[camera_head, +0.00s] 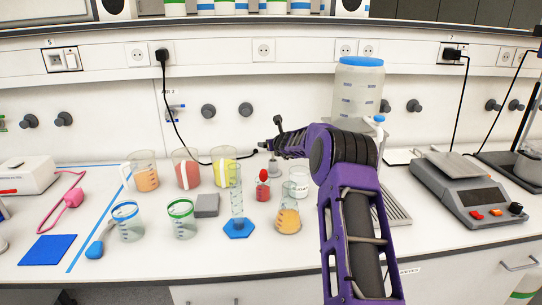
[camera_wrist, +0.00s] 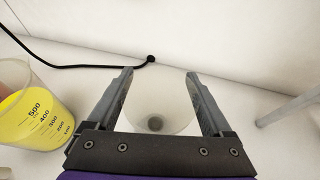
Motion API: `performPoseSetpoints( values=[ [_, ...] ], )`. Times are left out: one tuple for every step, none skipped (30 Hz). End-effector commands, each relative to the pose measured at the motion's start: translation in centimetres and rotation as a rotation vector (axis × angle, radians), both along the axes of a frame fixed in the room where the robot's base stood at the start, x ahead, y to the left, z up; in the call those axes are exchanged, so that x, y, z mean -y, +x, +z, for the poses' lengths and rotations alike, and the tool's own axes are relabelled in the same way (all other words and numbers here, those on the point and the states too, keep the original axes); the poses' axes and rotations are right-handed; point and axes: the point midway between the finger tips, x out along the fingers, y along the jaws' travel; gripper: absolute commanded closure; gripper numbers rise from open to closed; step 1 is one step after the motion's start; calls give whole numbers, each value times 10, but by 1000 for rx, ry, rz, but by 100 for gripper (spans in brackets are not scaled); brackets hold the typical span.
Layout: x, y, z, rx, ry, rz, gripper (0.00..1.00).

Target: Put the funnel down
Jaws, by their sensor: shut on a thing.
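The funnel (camera_wrist: 158,98) is whitish and translucent. In the wrist view it sits between the two fingers of my gripper (camera_wrist: 159,76), which is shut on it. I look down into its wide mouth, with a dark round hole at the bottom. In the head view my gripper (camera_head: 268,147) is over the back of the bench, right of the beaker with yellow liquid. The funnel is hard to make out there. Whether its lower end touches the bench cannot be told.
The yellow beaker (camera_wrist: 32,112) stands close on the left. A black cable (camera_wrist: 85,66) runs along the wall behind. A red-capped bottle (camera_head: 263,185), a white container (camera_head: 299,181) and a cylinder with a blue base (camera_head: 238,229) stand in front. A balance (camera_head: 470,190) is at the right.

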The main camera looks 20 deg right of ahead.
Motion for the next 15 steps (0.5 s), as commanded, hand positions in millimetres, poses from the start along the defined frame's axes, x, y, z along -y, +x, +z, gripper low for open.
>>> performPoseSetpoints(
  values=[
    [-1, 0, -16, -3, 0, 2, 77],
    [-2, 0, -20, -3, 0, 2, 77],
    [-1, 0, -25, -3, -1, 1, 77],
    [-1, 0, -27, -3, -1, 2, 77],
    [-1, 0, -28, -2, -1, 1, 77],
    [-1, 0, -29, -2, 0, 1, 77],
    [-1, 0, -29, -1, 0, 1, 77],
    [-1, 0, -28, -1, 0, 1, 77],
    [0, 0, -28, -1, -1, 1, 77],
    [0, 0, -28, -1, -1, 1, 77],
    [0, 0, -28, -1, 0, 1, 77],
    [0, 0, -28, -1, 0, 1, 77],
    [0, 0, -28, -1, 0, 1, 77],
    [0, 0, -28, -1, 0, 1, 77],
    [0, 0, -29, -1, 0, 1, 77]
  ],
)
